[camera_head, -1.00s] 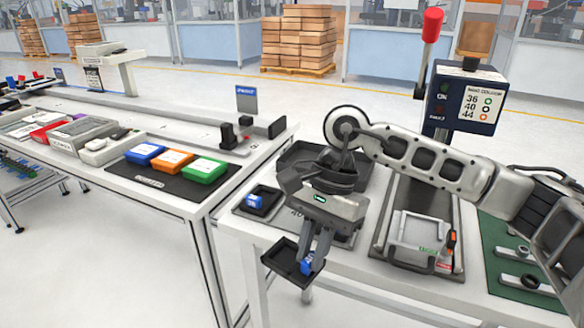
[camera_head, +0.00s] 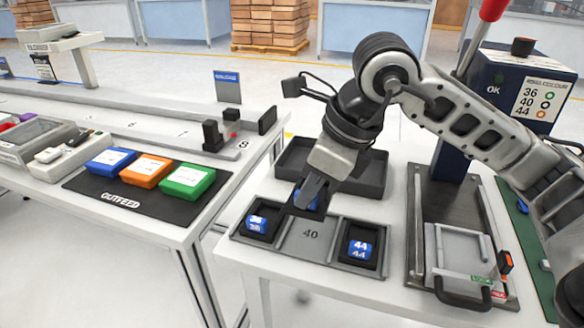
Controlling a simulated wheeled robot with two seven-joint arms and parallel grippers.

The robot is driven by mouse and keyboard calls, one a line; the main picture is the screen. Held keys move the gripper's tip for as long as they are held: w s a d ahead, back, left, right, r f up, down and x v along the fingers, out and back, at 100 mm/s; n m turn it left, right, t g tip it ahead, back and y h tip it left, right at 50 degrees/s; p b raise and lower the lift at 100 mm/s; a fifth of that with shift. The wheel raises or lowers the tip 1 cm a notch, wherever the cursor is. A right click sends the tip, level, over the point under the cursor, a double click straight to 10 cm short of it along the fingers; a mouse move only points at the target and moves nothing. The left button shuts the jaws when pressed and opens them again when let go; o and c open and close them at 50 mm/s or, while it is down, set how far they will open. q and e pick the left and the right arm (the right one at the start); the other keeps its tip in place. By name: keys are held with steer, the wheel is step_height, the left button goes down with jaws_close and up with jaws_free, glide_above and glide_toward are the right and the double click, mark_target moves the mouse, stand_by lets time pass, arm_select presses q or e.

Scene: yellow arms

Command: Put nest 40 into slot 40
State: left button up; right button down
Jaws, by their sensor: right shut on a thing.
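My right gripper (camera_head: 310,198) is shut on a dark nest with a blue block (camera_head: 300,203), which I take for nest 40. The gripper hides most of it and its number cannot be read. It is held at the back edge of slot 40 (camera_head: 310,236), the bare middle slot printed "40" in the grey rack. I cannot tell whether it touches the rack. Nest 36 (camera_head: 257,224) with its blue block sits in the left slot, and nest 44 (camera_head: 359,249) in the right slot. My left gripper is out of view.
A dark empty tray (camera_head: 372,178) stands behind the rack. To the right is a press fixture (camera_head: 462,245) with a handle and a blue control box (camera_head: 515,85). A table at left holds blue, orange and green boxes (camera_head: 148,171) on a black outfeed mat (camera_head: 118,200).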

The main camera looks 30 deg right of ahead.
mark_target(319, 210)
steer(key=shift+f, duration=0.1)
steer(key=shift+s+f+b, duration=0.25)
steer(key=shift+s+b, duration=0.05)
steer(key=shift+f, duration=0.25)
steer(key=shift+f+b, duration=0.3)
steer(key=shift+b, duration=0.1)
steer(key=shift+f+b, duration=0.5)
steer(key=shift+f, duration=0.1)
steer(key=shift+f+b, duration=0.85)
steer(key=shift+f, duration=0.3)
steer(key=shift+f+b, duration=0.6)
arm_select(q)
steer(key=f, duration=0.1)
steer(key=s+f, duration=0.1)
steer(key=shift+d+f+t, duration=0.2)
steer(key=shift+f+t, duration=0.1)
arm_select(e)
steer(key=shift+f, duration=0.2)
arm_select(q)
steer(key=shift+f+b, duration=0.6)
steer(key=shift+b, duration=0.1)
arm_select(e)
steer(key=shift+f, duration=0.4)
